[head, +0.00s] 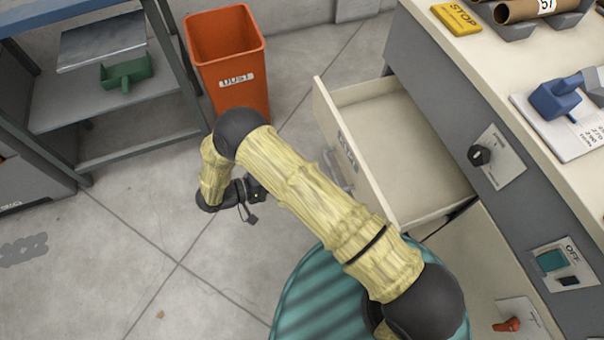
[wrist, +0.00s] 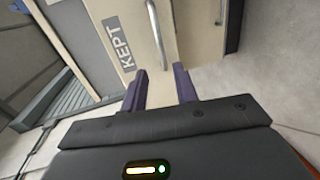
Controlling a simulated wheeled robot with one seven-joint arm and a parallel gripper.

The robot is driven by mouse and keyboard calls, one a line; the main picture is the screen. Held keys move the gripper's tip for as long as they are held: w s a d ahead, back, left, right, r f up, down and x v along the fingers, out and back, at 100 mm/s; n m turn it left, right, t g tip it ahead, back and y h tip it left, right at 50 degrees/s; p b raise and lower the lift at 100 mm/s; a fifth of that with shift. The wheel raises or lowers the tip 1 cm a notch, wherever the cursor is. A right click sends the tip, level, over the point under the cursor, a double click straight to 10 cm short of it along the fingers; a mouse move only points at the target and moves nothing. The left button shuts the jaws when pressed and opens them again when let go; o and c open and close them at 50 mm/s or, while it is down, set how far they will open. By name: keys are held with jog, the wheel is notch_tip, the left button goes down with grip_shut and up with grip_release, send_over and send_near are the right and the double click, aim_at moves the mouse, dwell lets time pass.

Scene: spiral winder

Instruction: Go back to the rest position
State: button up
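My gripper (head: 247,196) hangs at the end of my bent arm in the head view, left of the open drawer and above the floor. In the wrist view my gripper (wrist: 160,88) shows two dark purple fingers apart, with nothing between them. The cream drawer (head: 395,150) is pulled out of the grey cabinet, and the part of its inside that shows is empty. Its front, labelled KEPT (wrist: 125,48), and its metal handle (wrist: 158,32) lie beyond the fingers, apart from them.
An orange DUST bin (head: 228,75) stands behind my arm. A grey shelf (head: 115,105) with a green scoop (head: 127,73) is at left. The cabinet (head: 460,110) with a knob (head: 480,155) and switches is at right. Open floor (head: 130,250) lies at lower left.

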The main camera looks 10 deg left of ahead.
jog(key=shift+v, duration=1.2)
